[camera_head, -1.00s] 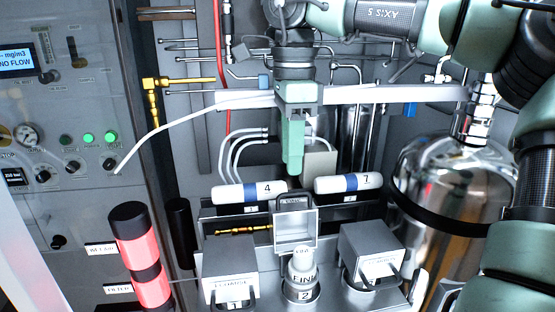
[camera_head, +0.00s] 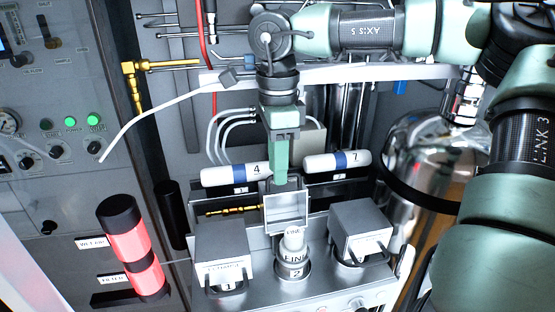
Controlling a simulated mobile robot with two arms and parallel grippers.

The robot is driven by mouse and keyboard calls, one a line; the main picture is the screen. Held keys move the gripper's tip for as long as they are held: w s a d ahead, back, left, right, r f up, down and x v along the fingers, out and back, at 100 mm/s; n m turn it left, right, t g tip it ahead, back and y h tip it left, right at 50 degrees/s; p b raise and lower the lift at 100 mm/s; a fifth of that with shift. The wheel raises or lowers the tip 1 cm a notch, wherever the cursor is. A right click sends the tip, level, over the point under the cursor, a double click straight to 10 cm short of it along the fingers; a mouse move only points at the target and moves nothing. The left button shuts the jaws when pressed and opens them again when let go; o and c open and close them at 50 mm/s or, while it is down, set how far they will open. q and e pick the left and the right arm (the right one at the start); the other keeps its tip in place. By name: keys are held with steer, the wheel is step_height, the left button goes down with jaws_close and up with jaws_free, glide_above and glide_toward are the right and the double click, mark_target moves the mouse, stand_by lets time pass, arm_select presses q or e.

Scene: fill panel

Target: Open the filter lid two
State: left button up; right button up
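Filter lid two (camera_head: 285,209) is a grey square lid that stands raised behind the filter two opening, with its hollow inner side facing me. In front of it a white cylinder marked FINE (camera_head: 292,246) sticks up from the round opening marked 2 (camera_head: 293,271). My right gripper (camera_head: 281,180) points down, its green fingertips at the top edge of lid two. I cannot tell whether it touches the lid. Its fingers show nearly edge-on, so their gap is unclear. My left gripper is not in view.
Grey box lids one (camera_head: 222,249) and three (camera_head: 361,226) stand closed on either side. White cylinders 4 (camera_head: 236,174) and 7 (camera_head: 337,160) lie behind. A red and black cylinder (camera_head: 124,232) is at left. A shiny tank (camera_head: 412,160) is at right.

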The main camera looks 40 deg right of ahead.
jaws_close()
stand_by(1.4)
